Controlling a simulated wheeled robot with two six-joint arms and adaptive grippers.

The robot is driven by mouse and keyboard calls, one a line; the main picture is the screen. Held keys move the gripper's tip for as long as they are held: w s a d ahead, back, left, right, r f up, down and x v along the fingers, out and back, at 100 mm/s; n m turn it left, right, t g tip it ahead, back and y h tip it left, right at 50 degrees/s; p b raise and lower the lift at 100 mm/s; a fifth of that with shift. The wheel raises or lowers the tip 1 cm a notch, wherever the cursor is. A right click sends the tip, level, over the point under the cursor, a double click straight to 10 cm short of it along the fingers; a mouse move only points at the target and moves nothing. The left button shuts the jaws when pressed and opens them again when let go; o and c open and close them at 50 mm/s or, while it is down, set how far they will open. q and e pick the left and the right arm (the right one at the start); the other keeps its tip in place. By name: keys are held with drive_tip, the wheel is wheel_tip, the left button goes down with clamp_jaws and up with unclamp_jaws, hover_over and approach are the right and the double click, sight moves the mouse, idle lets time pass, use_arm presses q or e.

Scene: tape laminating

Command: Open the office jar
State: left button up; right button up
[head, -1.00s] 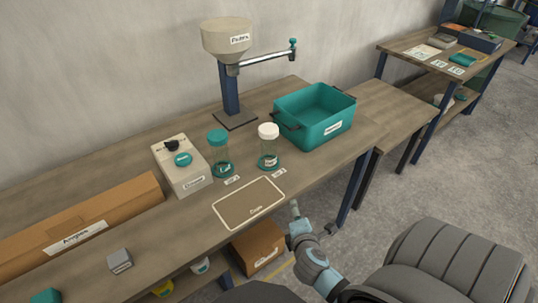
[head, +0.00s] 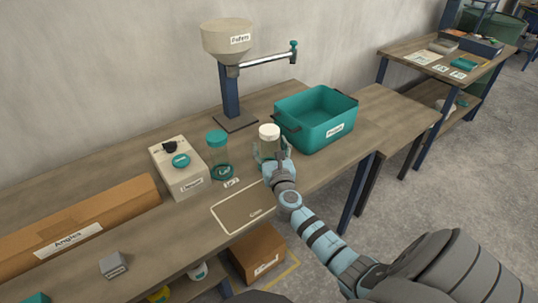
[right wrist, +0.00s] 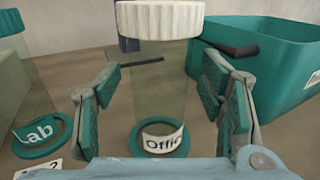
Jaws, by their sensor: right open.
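The office jar is a clear jar with a white ribbed lid (head: 269,131). It stands upright on the table, and its "Office" label (right wrist: 162,141) shows in the right wrist view. My right gripper (head: 271,154) is at the jar, and in the right wrist view its two open fingers (right wrist: 165,98) stand one on each side of the jar body, with gaps between pads and glass. The lid sits on the jar, above the fingers. My left gripper is not in view.
A lab jar with a teal lid (head: 217,137) stands to the left. A teal bin (head: 316,118) is close on the right. A dispenser on a post (head: 229,45) stands behind.

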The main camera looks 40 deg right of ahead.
drive_tip(key=shift+w+d, duration=0.3)
drive_tip(key=shift+w, duration=0.35)
drive_tip(key=shift+s, duration=0.1)
drive_tip(key=c, duration=1.3)
wheel_tip(320, 180, up, 14)
drive_tip(key=p, duration=1)
drive_tip(key=shift+f+p, duration=0.2)
drive_tip(key=shift+p, duration=0.2)
wheel_tip(320, 180, up, 14)
drive_tip(key=p, duration=0.7)
drive_tip(key=shift+r, duration=0.25)
drive_tip(key=o, duration=0.6)
clamp_jaws()
